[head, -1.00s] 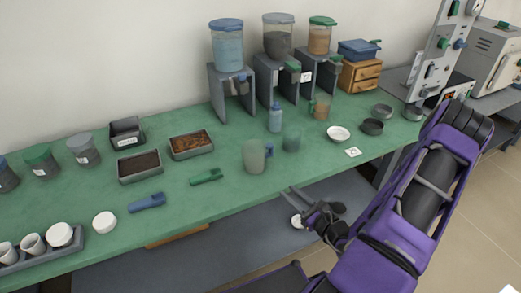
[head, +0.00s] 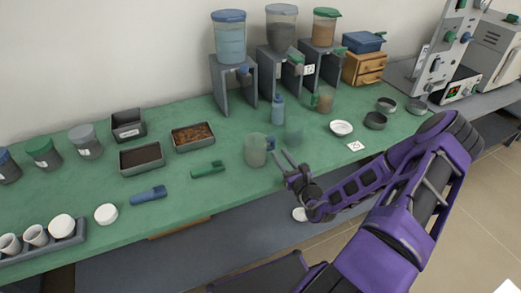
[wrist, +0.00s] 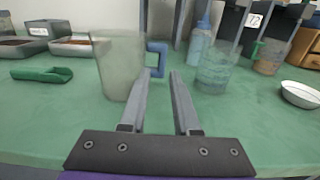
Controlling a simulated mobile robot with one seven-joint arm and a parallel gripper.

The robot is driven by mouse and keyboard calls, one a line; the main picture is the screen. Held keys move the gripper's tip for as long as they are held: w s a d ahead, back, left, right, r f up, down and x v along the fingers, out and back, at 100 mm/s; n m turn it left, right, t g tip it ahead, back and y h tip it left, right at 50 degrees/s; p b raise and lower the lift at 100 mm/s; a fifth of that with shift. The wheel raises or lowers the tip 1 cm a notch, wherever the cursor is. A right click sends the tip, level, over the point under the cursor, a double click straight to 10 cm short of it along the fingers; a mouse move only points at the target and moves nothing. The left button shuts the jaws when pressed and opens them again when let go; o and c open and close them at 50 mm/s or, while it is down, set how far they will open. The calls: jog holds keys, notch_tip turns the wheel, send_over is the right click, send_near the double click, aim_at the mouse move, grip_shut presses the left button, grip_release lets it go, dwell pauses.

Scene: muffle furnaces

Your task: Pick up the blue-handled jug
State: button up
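The blue-handled jug is a frosted, see-through jug (head: 256,151) standing upright near the front edge of the green bench. Its blue handle (wrist: 157,58) points right, toward my gripper. My gripper (head: 286,156) is open and empty, just right of the jug at the bench's front edge. In the wrist view the jug (wrist: 120,68) stands left of and beyond the fingers (wrist: 161,78). The handle shows just past the fingertips, in line with the left finger and the gap. I cannot tell whether the fingers touch it.
A clear beaker (wrist: 216,72) stands close to the right of the jug, with a blue bottle (head: 277,109) behind. A green scoop (head: 208,169) lies to the left. A white dish (head: 341,128) and a green-handled jug (head: 325,103) are further right.

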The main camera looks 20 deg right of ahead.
aim_at(274, 145)
jog(key=shift+w, duration=2.7)
grip_shut()
